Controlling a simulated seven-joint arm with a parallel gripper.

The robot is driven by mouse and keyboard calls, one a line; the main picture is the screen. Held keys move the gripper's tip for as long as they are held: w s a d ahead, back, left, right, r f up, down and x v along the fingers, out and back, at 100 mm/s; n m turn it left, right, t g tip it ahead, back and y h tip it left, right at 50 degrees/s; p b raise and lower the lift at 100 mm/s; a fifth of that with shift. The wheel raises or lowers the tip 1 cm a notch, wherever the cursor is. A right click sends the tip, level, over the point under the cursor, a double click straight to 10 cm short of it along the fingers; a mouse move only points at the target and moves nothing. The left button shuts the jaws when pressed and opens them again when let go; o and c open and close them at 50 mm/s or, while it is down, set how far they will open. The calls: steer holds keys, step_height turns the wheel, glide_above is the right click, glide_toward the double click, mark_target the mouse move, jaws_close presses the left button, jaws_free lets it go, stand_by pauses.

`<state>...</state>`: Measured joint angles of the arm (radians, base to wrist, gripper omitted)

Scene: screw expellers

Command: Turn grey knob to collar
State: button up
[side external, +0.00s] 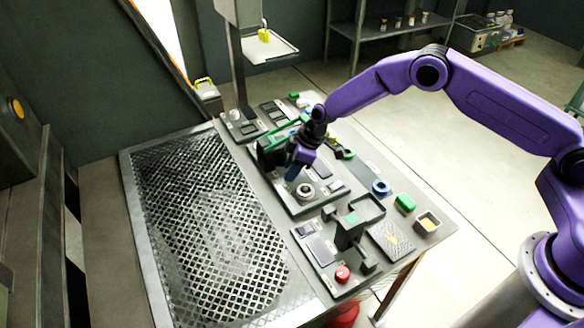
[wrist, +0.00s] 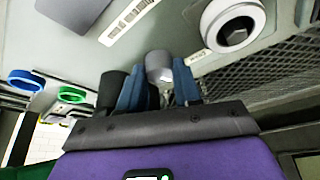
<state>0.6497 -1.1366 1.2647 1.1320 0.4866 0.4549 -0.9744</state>
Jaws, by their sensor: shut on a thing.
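My gripper (side external: 293,172) points down over the grey panel at the middle of the bench. In the wrist view its two blue fingers (wrist: 158,92) are shut on a grey knob (wrist: 159,66), a smooth grey cylinder whose top shows between them. A round light ring with a dark hexagonal centre (wrist: 236,26), which may be the collar, lies apart from the fingers, up and to the right. In the side view this ring (side external: 305,191) sits just to the right of and below the fingertips. The knob is hidden there, and its turn angle cannot be told.
A black grating (side external: 205,225) covers the bench's left side. A dark bracket (side external: 347,232) and a red knob (side external: 342,274) stand nearer the front. A blue ring (side external: 380,187), a green block (side external: 404,203) and a small bin (side external: 428,221) are at the right.

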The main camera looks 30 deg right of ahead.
steer(key=o, duration=1)
steer(key=v, duration=1.7)
steer(key=shift+w+r, duration=0.1)
steer(key=shift+r, duration=0.15)
